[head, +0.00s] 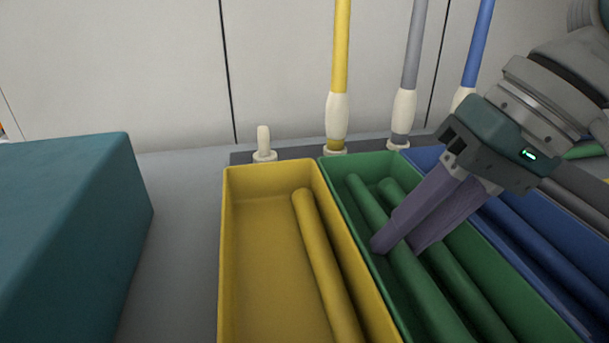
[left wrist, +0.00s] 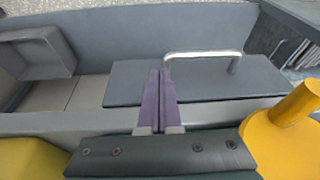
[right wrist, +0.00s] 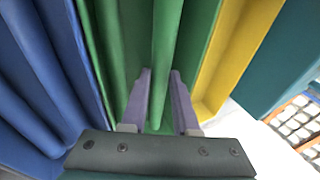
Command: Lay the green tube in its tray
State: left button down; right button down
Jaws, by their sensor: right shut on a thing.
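The green tray (head: 332,182) stands between the yellow and blue trays, with two green tubes lying lengthwise in it. My right gripper (head: 396,247) reaches down into it from the upper right. Its purple fingers are shut on the green tube (head: 372,204) nearer the yellow tray. In the right wrist view this green tube (right wrist: 165,40) runs between the two fingers. The other green tube (head: 455,278) lies beside it, partly hidden by the fingers. My left gripper (left wrist: 160,75) is shut and empty in the left wrist view, away from the trays.
The yellow tray (head: 230,235) holds one yellow tube (head: 325,265). The blue tray (head: 420,156) holds blue tubes. Behind stand upright yellow (head: 341,45), grey (head: 412,50) and blue (head: 478,45) tubes and a bare white peg (head: 264,143). A teal block (head: 70,235) stands at left.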

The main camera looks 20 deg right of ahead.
jog(key=c, duration=0.6)
grip_release()
jog(key=shift+p+v, duration=0.9)
jog(key=shift+v, duration=8.1)
